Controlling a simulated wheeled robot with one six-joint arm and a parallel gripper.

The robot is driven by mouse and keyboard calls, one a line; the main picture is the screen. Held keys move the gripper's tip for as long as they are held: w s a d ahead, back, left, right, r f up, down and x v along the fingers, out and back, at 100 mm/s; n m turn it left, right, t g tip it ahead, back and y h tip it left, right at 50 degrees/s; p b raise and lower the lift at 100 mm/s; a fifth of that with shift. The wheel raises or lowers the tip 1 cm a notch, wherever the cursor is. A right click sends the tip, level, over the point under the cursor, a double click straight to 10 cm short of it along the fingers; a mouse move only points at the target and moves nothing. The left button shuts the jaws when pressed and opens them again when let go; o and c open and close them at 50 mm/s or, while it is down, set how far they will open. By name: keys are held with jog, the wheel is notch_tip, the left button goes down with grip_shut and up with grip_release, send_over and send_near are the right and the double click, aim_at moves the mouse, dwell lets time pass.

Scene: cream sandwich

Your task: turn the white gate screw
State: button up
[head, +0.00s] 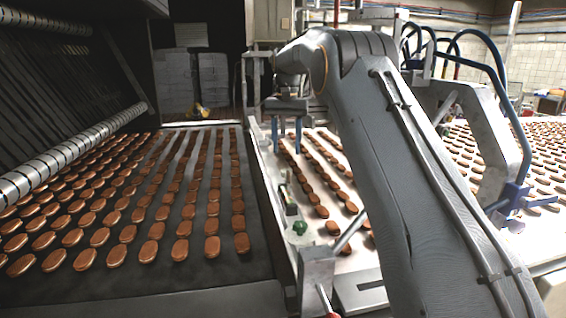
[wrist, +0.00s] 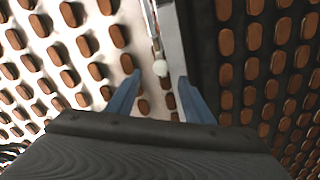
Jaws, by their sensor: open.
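The white gate screw shows as a small round white knob (wrist: 160,68) in the wrist view, beside the metal rail. My gripper (wrist: 160,76) is open, with one blue finger on each side of the knob in the picture. I cannot tell how far the fingertips are above it. In the head view my gripper (head: 287,150) points down over the rail between the dark belt and the white belt, with its two blue fingers apart. I cannot make out the white screw in the head view.
A dark belt (head: 110,285) with rows of brown biscuits lies left, and a white belt (head: 350,258) with more biscuits right. A green knob (head: 299,227) and a metal block (head: 317,270) sit on the rail nearer me. A grey bracket (head: 487,125) stands right.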

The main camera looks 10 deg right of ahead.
jog(key=shift+w+f, duration=0.15)
jog(key=shift+f, duration=0.05)
notch_tip(320, 180, down, 7)
jog(key=shift+f+p, duration=0.2)
jog(key=shift+p, duration=0.9)
jog(key=c, duration=1)
jog(key=shift+c, duration=0.2)
jog(key=shift+n, duration=0.3)
jog(key=n, duration=0.4)
jog(key=shift+r+n+b, duration=0.1)
jog(key=shift+n+b, duration=0.2)
jog(key=shift+b, duration=0.1)
jog(key=n, duration=0.5)
jog(key=shift+n, duration=1.5)
jog(key=shift+r, duration=0.1)
